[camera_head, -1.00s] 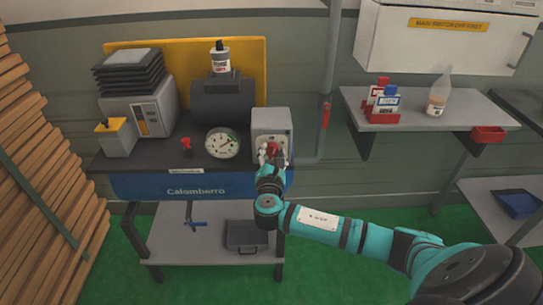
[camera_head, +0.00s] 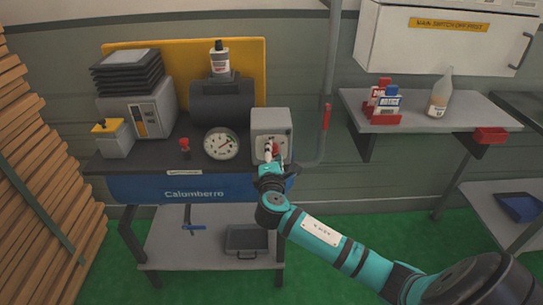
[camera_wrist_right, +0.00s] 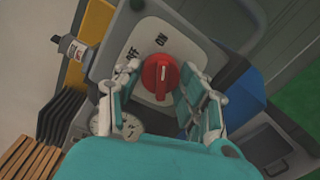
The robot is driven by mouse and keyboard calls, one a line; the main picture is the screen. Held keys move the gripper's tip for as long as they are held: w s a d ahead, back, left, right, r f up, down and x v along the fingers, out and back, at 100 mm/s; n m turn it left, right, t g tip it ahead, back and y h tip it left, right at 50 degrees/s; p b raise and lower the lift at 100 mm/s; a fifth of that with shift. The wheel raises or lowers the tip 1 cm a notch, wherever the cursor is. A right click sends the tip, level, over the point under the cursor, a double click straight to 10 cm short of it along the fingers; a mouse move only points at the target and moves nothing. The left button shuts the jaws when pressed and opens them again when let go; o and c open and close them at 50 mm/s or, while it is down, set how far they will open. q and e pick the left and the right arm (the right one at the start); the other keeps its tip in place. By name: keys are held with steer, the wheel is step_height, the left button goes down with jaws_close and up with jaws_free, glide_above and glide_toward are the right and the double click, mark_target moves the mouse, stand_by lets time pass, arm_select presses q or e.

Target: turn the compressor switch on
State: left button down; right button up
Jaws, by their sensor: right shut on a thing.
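The compressor switch is a round red knob (camera_head: 276,149) on a grey switch box (camera_head: 270,121) at the right end of the bench. In the right wrist view the knob (camera_wrist_right: 160,77) sits on a pale plate marked OFF and ON. Its raised ridge points roughly at the ON mark. My right gripper (camera_head: 272,156) is at the box front, and in the wrist view its two fingers (camera_wrist_right: 163,92) lie on either side of the knob, shut on it. Finger contact is hard to see. My left gripper is not in view.
A round gauge (camera_head: 221,144) and a small red valve (camera_head: 184,144) are left of the box. A vertical pipe with a red handle (camera_head: 326,117) runs to its right. A wall shelf (camera_head: 440,119) with a bottle (camera_head: 440,95) stands further right. Stacked planks are at far left.

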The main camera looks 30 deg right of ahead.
stand_by(0.4)
steer(key=o, duration=1.2)
steer(key=v, duration=1.2)
steer(key=shift+f, duration=0.1)
steer(key=shift+d, duration=0.1)
